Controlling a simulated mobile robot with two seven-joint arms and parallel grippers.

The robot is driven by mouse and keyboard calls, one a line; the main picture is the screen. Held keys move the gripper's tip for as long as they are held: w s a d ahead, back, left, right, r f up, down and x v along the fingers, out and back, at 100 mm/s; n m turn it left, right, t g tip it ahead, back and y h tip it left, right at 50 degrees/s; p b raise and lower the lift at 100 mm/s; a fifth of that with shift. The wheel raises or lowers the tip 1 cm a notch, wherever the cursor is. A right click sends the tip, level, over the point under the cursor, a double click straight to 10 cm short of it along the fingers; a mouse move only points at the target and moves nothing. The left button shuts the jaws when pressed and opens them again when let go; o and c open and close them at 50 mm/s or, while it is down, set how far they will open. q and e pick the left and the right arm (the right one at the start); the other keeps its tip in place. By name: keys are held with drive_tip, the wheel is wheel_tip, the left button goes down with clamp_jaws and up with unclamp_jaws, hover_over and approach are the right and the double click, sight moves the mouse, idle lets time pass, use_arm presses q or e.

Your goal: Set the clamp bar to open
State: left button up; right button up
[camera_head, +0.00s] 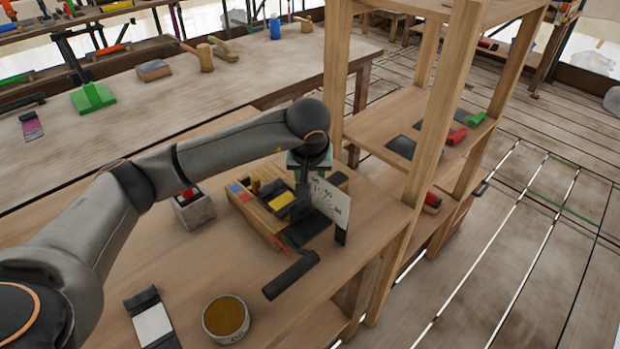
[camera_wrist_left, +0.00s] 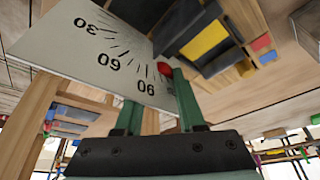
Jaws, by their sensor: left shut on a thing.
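The clamp fixture (camera_head: 262,214) is a wooden block with yellow, blue, red and black parts on the near bench. A white dial plate (camera_head: 330,203) stands at its right side; in the left wrist view the plate (camera_wrist_left: 95,48) shows 30, 60 and 90. My left gripper (camera_head: 308,165) is over the fixture at the plate's top. Its green fingers (camera_wrist_left: 163,92) are beside the 90 mark. A small red tip (camera_wrist_left: 164,68) shows by the fingertips, apparently on the clamp bar. The held part is mostly hidden. My right gripper is out of view.
A grey block (camera_head: 194,208) stands left of the fixture; a round tin (camera_head: 226,317) and a black-and-white item (camera_head: 152,318) lie in front. A wooden shelf post (camera_head: 440,110) rises close on the right.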

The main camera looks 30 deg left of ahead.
use_arm(q)
clamp_jaws()
idle(0.8)
